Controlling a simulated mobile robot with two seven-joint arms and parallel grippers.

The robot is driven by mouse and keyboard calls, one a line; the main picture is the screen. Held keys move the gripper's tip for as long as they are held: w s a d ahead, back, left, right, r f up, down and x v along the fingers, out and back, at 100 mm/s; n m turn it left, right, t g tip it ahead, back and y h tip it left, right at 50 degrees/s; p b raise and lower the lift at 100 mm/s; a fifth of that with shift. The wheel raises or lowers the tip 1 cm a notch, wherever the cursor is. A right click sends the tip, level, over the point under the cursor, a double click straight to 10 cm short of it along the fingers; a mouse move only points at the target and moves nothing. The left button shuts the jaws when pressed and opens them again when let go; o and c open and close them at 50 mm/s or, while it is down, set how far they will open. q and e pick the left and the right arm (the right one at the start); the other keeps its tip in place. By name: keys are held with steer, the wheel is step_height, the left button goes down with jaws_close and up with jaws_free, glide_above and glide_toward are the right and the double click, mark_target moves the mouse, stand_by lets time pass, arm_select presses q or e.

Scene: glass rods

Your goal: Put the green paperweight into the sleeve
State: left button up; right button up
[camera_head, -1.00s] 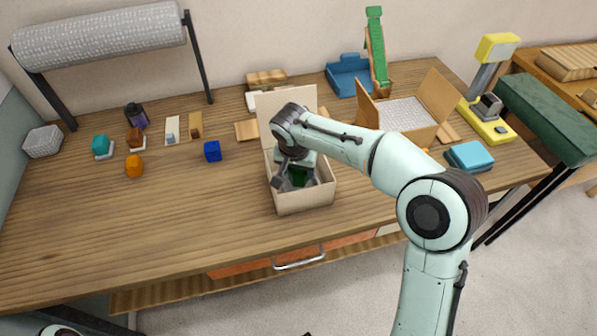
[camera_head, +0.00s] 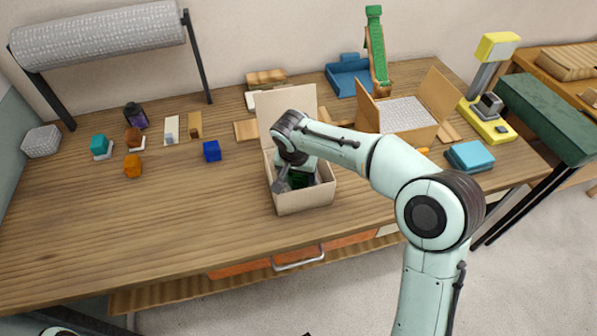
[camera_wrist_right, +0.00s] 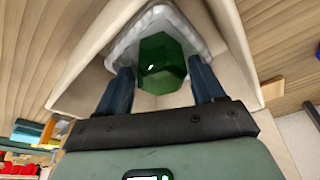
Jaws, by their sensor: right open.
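The green paperweight (camera_wrist_right: 163,66) is a dark, faceted, glassy block. It sits in the open cardboard box (camera_head: 305,201), on or in a pale grey padded piece (camera_wrist_right: 122,42) that looks like the sleeve; I cannot tell which. In the head view the paperweight is a dark green patch, largely hidden by my arm. My right gripper (camera_head: 293,184) reaches down into the box. In the right wrist view its open fingers (camera_wrist_right: 160,78) stand on either side of the paperweight; contact is unclear. My left gripper is not in view.
The box's raised flap (camera_head: 275,103) stands behind my wrist. A second open box (camera_head: 408,132) stands to the right. A blue cube (camera_head: 212,151) and an orange block (camera_head: 132,165) are to the left. The front-left tabletop is clear.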

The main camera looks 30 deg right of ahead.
steer(key=shift+r, duration=0.55)
steer(key=p+v, duration=0.1)
steer(key=v, duration=1)
steer(key=shift+s+a+r+p, duration=0.15)
steer(key=shift+r+p, duration=0.1)
steer(key=shift+p, duration=0.05)
